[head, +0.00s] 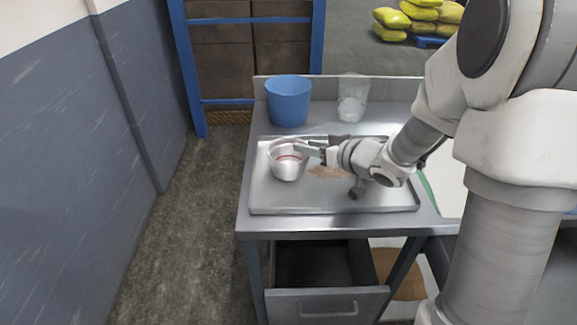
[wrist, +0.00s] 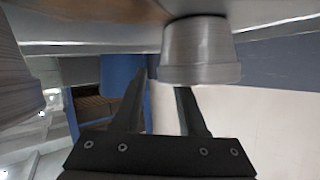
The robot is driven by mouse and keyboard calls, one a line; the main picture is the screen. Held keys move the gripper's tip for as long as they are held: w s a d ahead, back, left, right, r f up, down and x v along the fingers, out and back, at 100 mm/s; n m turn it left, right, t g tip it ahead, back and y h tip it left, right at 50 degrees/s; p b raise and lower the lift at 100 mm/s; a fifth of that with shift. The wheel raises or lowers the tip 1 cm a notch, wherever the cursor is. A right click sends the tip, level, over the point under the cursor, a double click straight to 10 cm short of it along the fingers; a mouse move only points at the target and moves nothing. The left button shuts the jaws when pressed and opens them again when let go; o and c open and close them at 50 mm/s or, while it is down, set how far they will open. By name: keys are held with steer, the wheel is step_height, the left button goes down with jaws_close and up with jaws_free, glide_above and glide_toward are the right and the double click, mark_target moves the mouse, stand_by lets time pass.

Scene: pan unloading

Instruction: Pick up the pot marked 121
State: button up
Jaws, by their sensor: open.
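A small silver metal pot (head: 287,168) stands upright on the left part of the metal tray (head: 262,200). A thin reddish line shows inside it, and no marking is readable. My gripper (head: 304,149) is open, reaching in from the right with its fingertips at the pot's rim. In the wrist view the pot (wrist: 200,55) appears upside down, just beyond my open fingers (wrist: 160,82). The right fingertip overlaps the pot's rim area; the left one is to its side. I cannot tell whether either finger touches it.
A blue bucket (head: 288,101) and a translucent container (head: 352,98) stand behind the tray. A brown patch (head: 327,172) lies on the tray. A drawer (head: 327,304) hangs open below the counter. A grey metallic object (wrist: 14,80) is cut off at the wrist view's left edge.

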steer(key=shift+w+a, duration=0.1)
steer(key=shift+w, duration=0.1)
jaws_close()
stand_by(0.4)
